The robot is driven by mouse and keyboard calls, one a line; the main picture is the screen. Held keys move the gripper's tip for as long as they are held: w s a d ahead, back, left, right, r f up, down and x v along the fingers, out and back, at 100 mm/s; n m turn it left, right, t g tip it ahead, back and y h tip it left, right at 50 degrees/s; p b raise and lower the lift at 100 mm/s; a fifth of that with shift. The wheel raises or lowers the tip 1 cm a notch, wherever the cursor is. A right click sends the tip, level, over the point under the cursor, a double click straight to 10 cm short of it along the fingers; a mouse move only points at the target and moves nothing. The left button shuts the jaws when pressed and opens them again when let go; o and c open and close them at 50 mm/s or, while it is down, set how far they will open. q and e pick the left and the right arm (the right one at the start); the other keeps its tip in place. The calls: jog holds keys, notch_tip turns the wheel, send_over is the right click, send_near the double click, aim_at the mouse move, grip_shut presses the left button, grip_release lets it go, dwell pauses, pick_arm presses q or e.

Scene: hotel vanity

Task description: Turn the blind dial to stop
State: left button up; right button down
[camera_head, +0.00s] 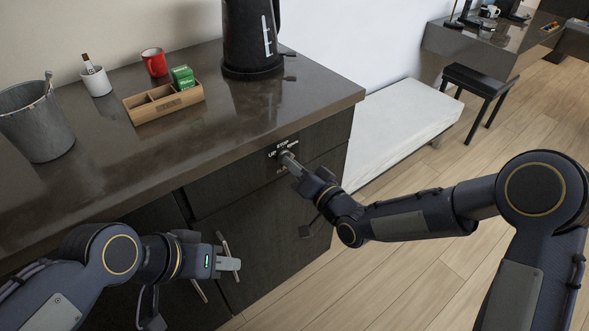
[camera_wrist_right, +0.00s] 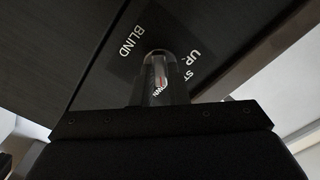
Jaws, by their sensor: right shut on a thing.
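The blind dial (camera_head: 280,152) sits on the dark front panel just under the counter edge, on a small plate with white lettering. My right gripper (camera_head: 288,159) is shut on the dial, and its fingers hide most of the knob. In the right wrist view the dial (camera_wrist_right: 159,70) shows between the fingers. The words BLIND, UP, part of STOP and part of DOWN are readable around it. Which word the dial points at cannot be told. My left gripper (camera_head: 229,264) appears shut and empty, in front of the lower cabinet doors.
The dark counter (camera_head: 240,130) carries a black kettle (camera_head: 250,38), a wooden box (camera_head: 163,103), a red mug (camera_head: 154,62), a white cup (camera_head: 96,81) and a grey bucket (camera_head: 36,122). Cabinet handles (camera_head: 198,290) stick out near my left gripper.

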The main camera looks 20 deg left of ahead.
jog(key=shift+n+b, duration=4.6)
jog(key=shift+b, duration=1.6)
jog(key=c, duration=1.4)
grip_release()
jog(key=shift+c, duration=0.2)
jog(key=shift+d, duration=0.1)
jog(key=p+v, duration=0.1)
jog(key=v, duration=0.6)
jog(key=shift+s+d, duration=0.25)
